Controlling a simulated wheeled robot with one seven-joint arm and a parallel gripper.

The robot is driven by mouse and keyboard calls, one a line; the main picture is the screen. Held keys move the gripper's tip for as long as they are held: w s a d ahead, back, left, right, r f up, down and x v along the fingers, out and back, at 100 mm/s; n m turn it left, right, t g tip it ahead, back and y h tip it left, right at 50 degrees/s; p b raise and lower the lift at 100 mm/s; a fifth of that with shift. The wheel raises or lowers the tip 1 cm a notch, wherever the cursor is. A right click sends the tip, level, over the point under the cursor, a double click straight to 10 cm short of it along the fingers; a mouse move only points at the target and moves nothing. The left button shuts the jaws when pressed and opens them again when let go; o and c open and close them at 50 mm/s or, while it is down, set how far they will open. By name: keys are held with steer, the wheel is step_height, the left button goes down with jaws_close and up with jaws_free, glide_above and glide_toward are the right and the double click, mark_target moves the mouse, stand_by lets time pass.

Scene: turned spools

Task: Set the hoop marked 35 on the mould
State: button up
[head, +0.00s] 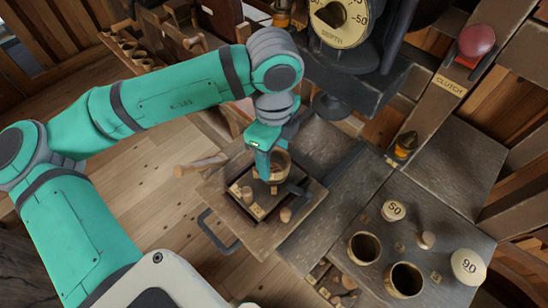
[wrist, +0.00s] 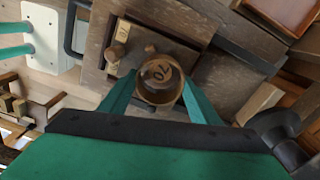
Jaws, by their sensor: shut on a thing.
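My gripper (wrist: 158,88) is shut on a round wooden hoop (wrist: 158,99), with one finger on each side. Inside its rim is a brown face with a number that looks like 70, upside down. I cannot tell whether that face belongs to the hoop or lies below it. No 35 is readable. In the head view my gripper (head: 271,172) hides part of the hoop (head: 283,158). It is over or on a dark square block (head: 236,196), which may be the mould, on a wooden board. Whether they touch is unclear.
On the right bench stand two open round wooden rings (head: 364,247) (head: 406,279), a disc marked 50 (head: 394,211) and a disc marked 90 (head: 468,266). A dark press with a dial (head: 340,22) stands behind the board.

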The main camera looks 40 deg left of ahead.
steer(key=shift+f, duration=0.75)
steer(key=shift+f, duration=0.2)
steer(key=shift+f, duration=0.1)
steer(key=shift+s+f, duration=0.15)
steer(key=shift+f, duration=0.2)
steer(key=o, duration=1)
steer(key=shift+r, duration=0.1)
steer(key=shift+a+r, duration=0.1)
steer(key=shift+r, duration=0.15)
step_height(320, 180, up, 13)
steer(key=shift+f, duration=0.15)
